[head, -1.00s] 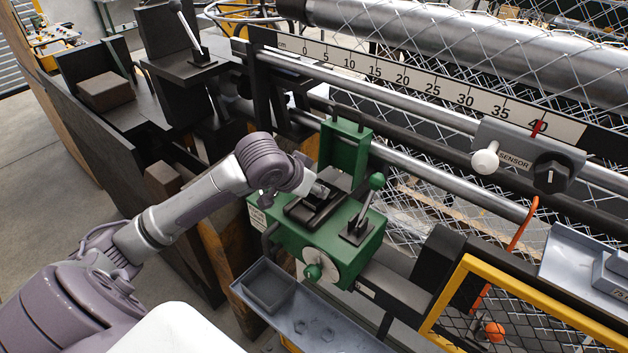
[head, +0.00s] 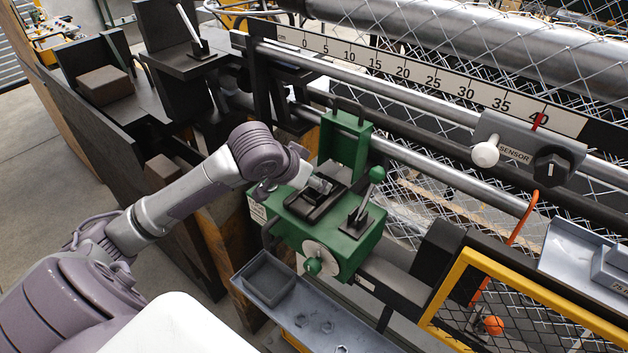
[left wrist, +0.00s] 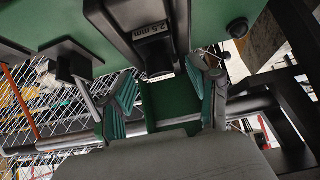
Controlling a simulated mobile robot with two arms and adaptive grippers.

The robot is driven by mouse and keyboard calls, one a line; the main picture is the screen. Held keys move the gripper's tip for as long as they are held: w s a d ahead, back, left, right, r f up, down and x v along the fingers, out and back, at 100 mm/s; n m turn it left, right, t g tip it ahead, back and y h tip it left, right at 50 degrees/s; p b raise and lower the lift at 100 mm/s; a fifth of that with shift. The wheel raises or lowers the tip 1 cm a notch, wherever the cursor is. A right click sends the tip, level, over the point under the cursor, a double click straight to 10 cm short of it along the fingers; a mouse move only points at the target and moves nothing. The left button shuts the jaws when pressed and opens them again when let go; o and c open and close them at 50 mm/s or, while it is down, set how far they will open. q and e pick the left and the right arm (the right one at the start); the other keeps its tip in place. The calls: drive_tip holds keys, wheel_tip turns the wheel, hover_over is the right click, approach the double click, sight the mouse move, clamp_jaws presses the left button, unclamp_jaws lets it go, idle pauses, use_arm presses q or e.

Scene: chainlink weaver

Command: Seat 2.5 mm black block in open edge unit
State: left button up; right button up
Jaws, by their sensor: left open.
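The black block marked 2.5 mm (left wrist: 157,54) lies in the dark channel of the green edge unit (left wrist: 210,20), its labelled end facing my left gripper. The green unit (head: 350,250) also shows in the head view, with a black holder (head: 300,208) on top. My left gripper (left wrist: 163,98) is open, with one green-padded finger to each side of the block's labelled end. The fingers look apart from the block, with nothing between the pads. In the head view the left gripper (head: 320,185) is over the black holder and partly hides it. I cannot tell how deep the block sits. My right gripper is not in view.
A green-knobbed lever (head: 376,175) stands on the unit, right of my gripper. A green upright plate (head: 345,140) rises behind it. A grey tray (head: 310,318) is below in front. A yellow-framed mesh guard (head: 455,290) is at the right.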

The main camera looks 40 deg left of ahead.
use_arm(q)
drive_tip(key=v, duration=1)
drive_tip(key=shift+r, duration=0.2)
drive_tip(key=shift+s, duration=0.15)
drive_tip(key=s+d+f+m+g, duration=0.1)
drive_tip(key=s+d+f, duration=0.2)
drive_tip(key=f, duration=0.5)
drive_tip(key=s+d+f+g, duration=0.1)
drive_tip(key=s+d+f, duration=0.2)
drive_tip(key=f, duration=0.5)
drive_tip(key=s+d+f+g, duration=0.1)
drive_tip(key=s+d+f, duration=0.25)
drive_tip(key=s, duration=0.25)
drive_tip(key=s+d+f+g, duration=0.2)
drive_tip(key=s+d+f, duration=0.1)
drive_tip(key=s+f, duration=0.25)
wheel_tip(320, 180, down, 35)
drive_tip(key=s+b, duration=0.2)
drive_tip(key=b, duration=0.6)
drive_tip(key=s+a+f+g+b, duration=0.1)
drive_tip(key=s+f+b, duration=0.2)
drive_tip(key=s+f, duration=0.5)
drive_tip(key=s+a+f+g+b, duration=0.1)
drive_tip(key=s+a+f+b, duration=0.1)
drive_tip(key=s+f, duration=0.6)
wheel_tip(320, 180, down, 6)
drive_tip(key=shift+s+r+m+y+b, duration=0.2)
drive_tip(key=shift+s+m+y+b, duration=0.1)
drive_tip(key=shift+b, duration=0.45)
